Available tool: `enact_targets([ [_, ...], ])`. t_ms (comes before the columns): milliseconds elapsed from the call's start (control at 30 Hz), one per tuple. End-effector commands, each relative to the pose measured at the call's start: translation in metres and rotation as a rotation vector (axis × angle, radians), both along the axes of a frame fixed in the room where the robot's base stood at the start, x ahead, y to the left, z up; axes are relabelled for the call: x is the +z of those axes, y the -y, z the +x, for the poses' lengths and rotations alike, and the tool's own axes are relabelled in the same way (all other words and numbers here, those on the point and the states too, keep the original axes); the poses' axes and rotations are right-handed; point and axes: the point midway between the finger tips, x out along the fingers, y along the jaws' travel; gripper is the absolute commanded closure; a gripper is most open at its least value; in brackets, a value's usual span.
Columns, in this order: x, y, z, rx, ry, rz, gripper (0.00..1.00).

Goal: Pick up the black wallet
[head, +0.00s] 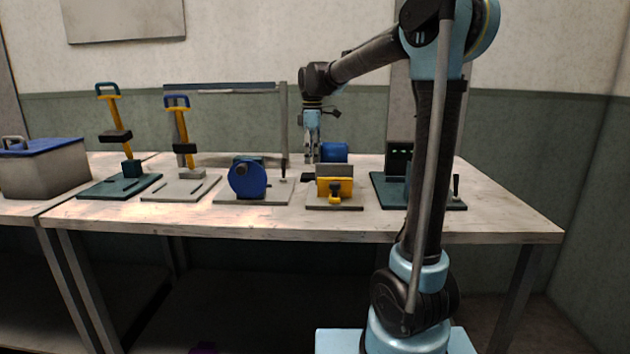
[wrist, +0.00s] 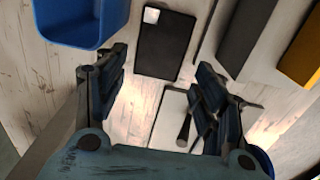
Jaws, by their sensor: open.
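The black wallet (wrist: 163,50) lies flat on the pale wooden table, with a light patch at its upper left corner in the wrist view. In the head view a small dark edge (head: 308,177), likely the wallet, shows below my gripper (head: 311,156), mostly hidden by the press in front. My gripper is open and points down; in the wrist view its two fingers (wrist: 164,65) are spread, with nothing between them. The wallet appears just beyond the fingertips, between their lines and apart from them.
A blue bin (wrist: 78,20) stands close to the wallet's left in the wrist view; it is also in the head view (head: 334,152). A grey block (wrist: 245,35) and a yellow part (wrist: 302,55) are at the right.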

Motion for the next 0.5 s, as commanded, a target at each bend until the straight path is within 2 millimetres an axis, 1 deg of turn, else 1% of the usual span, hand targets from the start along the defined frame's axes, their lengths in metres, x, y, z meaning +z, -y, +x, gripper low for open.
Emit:
enact_targets([
  [33, -0.005, 0.000, 0.000, 0.000, 0.000, 0.000, 0.37],
  [267, -0.018, 0.000, 0.000, 0.000, 0.000, 0.000, 0.37],
  [500, -0.050, -0.002, 0.001, 0.000, 0.000, 0.000, 0.37],
])
